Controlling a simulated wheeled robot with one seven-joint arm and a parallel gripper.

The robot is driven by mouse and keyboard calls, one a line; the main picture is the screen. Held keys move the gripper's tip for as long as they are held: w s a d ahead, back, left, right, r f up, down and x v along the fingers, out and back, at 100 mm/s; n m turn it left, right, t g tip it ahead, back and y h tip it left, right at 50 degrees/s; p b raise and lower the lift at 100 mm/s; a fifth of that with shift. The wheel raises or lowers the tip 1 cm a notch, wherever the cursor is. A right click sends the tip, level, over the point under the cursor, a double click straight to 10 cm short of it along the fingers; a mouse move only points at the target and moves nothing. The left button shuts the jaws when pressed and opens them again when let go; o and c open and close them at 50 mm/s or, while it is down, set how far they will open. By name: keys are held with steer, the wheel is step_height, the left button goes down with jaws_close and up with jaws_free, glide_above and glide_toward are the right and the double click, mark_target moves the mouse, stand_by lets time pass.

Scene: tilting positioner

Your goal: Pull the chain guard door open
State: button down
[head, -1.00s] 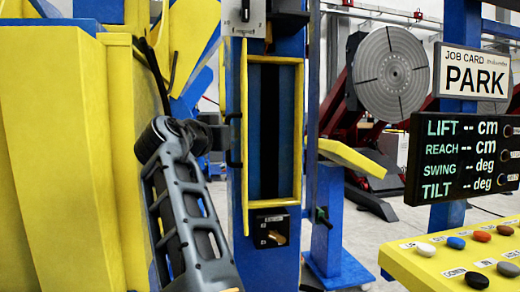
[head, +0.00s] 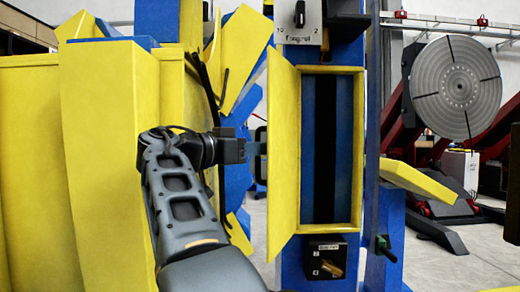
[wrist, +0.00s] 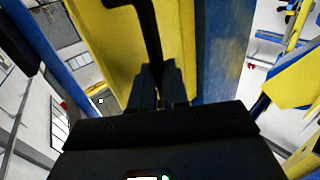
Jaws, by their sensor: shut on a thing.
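The yellow chain guard door (head: 284,150) stands swung out to the left of its yellow-framed opening (head: 361,150). The opening shows a blue back with a dark vertical strip. A dark handle (head: 262,165) is on the door's left side. My gripper (head: 252,149) is at this handle, left of the door. In the wrist view my gripper (wrist: 159,80) is shut on the black handle (wrist: 150,35), with the yellow door (wrist: 178,50) behind it. The exact contact between fingers and handle is partly hidden.
Large yellow housing (head: 105,170) stands close on the left, beside my arm. A black switch box (head: 325,257) is below the opening, and a grey control plate (head: 299,20) is above. A round grey positioner plate (head: 456,87) stands at the right back.

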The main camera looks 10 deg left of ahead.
steer(key=shift+w+d+f, duration=0.15)
steer(key=shift+d, duration=0.1)
steer(key=c, duration=1.5)
jaws_free()
steer(key=o, duration=0.4)
steer(key=shift+a, duration=0.1)
